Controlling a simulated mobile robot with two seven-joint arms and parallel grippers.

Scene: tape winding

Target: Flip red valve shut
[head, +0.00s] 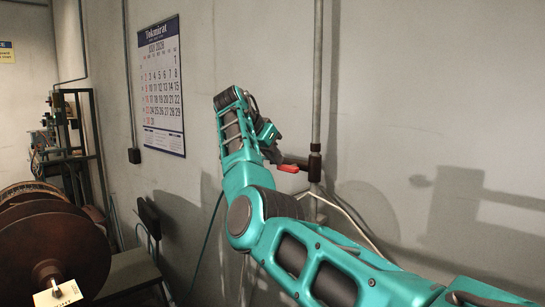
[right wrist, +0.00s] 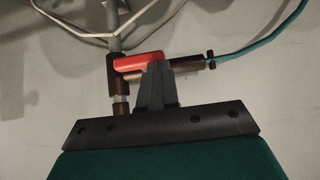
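The red valve handle (head: 289,168) sticks out to the left of a vertical wall pipe (head: 317,90). In the right wrist view the red handle (right wrist: 138,62) lies roughly along a brown side branch (right wrist: 190,65) of the valve fitting (right wrist: 117,85). My right gripper (head: 276,155) is right beside the handle, above and left of it. In the right wrist view its fingers (right wrist: 157,68) are together, and their tips overlap the handle's right part. I cannot tell whether they touch it. My left gripper is not in view.
A teal hose (right wrist: 262,47) leaves the branch, and pale cables (right wrist: 90,35) run by the pipe. A wall calendar (head: 162,88) hangs left of my arm. Large brown reels (head: 50,245) and a dark rack (head: 78,140) stand at the left. The wall on the right is bare.

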